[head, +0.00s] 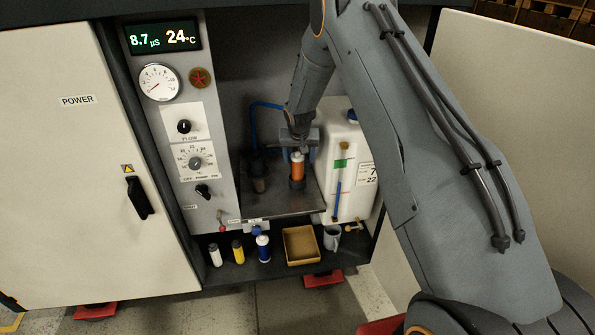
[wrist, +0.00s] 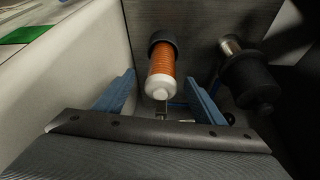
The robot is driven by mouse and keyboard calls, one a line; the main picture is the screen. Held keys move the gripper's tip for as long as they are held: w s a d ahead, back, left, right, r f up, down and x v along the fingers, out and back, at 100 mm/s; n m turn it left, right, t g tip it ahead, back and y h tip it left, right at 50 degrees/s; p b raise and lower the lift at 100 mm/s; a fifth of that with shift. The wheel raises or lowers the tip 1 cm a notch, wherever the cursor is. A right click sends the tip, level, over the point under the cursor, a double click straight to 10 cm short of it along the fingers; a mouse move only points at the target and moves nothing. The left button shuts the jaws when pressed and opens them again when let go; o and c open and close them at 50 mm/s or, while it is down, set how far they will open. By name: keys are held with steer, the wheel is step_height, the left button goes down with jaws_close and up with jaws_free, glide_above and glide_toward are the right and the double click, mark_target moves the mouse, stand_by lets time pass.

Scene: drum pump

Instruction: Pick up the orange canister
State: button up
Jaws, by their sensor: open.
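The orange canister (head: 297,168) has a white top and a dark lower end, and stands on the metal tray (head: 272,205) inside the cabinet. In the wrist view the orange canister (wrist: 161,66) shows ribbed orange sides and its white end points toward my gripper. My gripper (head: 298,146) is at the canister's upper end in the head view. In the wrist view the blue fingers of my gripper (wrist: 160,95) are apart, one on each side of the canister, with gaps visible. Its dark lower end meets a dark holder or base; I cannot tell which.
A dark cylindrical part (head: 258,172) stands left of the canister, and it also shows in the wrist view (wrist: 250,80). Below are small bottles (head: 238,252), a yellow box (head: 301,245) and a grey mug (head: 332,237).

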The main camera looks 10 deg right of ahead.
mark_target(298, 169)
steer(key=shift+p+x, duration=0.6)
steer(key=shift+x, duration=2.5)
steer(key=shift+a, duration=0.1)
steer(key=shift+w+r, duration=0.1)
steer(key=c, duration=1.5)
